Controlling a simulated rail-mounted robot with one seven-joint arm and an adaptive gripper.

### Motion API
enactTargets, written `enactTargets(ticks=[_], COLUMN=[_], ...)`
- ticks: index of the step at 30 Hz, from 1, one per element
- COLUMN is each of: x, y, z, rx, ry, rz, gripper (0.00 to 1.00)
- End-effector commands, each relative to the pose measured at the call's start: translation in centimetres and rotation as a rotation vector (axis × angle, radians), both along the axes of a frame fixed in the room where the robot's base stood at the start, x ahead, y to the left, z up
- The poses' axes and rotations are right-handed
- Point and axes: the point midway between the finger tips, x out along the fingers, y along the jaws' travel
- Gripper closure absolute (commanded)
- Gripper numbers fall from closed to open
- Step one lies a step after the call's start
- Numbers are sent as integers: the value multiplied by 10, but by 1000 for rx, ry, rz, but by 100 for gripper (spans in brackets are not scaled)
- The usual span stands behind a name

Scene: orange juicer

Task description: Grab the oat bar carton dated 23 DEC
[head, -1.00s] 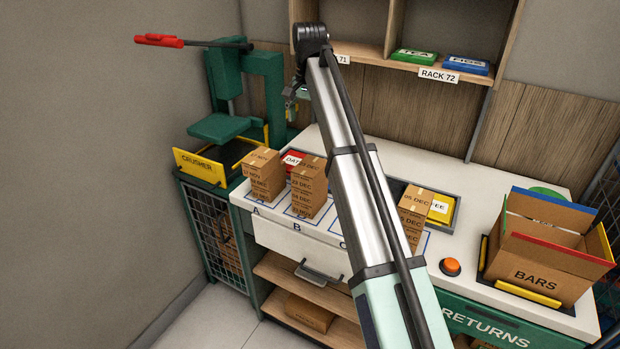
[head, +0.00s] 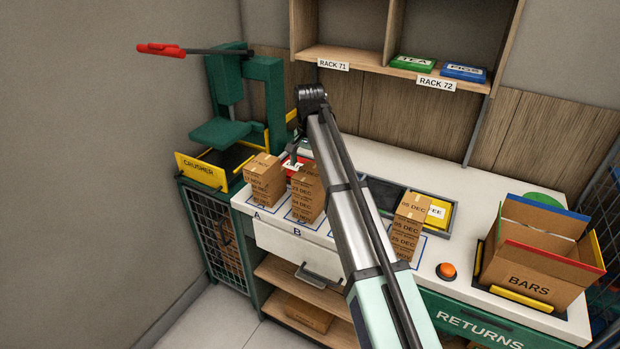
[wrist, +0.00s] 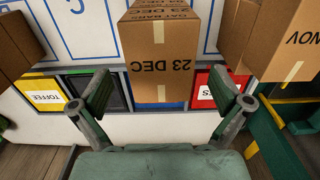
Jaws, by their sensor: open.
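The brown carton marked 23 DEC (wrist: 160,60) shows in the middle of the wrist view, its print upside down and pale tape down its face. In the head view it appears to be the top carton of the stack at B (head: 307,178), where its print is too small to read surely. My gripper (wrist: 160,92) is open, with one finger toward each side of the carton. The carton appears just beyond the fingertips, not held. In the head view my gripper (head: 293,158) is behind the stacks at A and B, partly hidden by them.
A NOV carton (wrist: 285,40) stands close on the right in the wrist view, and another carton (wrist: 15,45) on the left. Bins, including TOFFEE (wrist: 42,95), lie below. The head view shows a DEC stack (head: 408,225), an orange button (head: 446,271) and the BARS box (head: 530,282).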

Motion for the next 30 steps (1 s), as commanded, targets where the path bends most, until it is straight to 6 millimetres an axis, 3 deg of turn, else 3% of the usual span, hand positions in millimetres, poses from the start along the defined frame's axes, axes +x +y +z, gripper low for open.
enactTargets(ticks=[12,20,21,26,27,30], x=[3,4,4,4,4,4], y=[-2,-2,-1,-1,-2,-2], z=[-43,-49,-48,-48,-48,-48], rx=[0,0,0,0,0,0], ry=[1,0,0,0,0,0], rz=[0,0,0,0,0,0], gripper=[0,0,4,60,65,65])
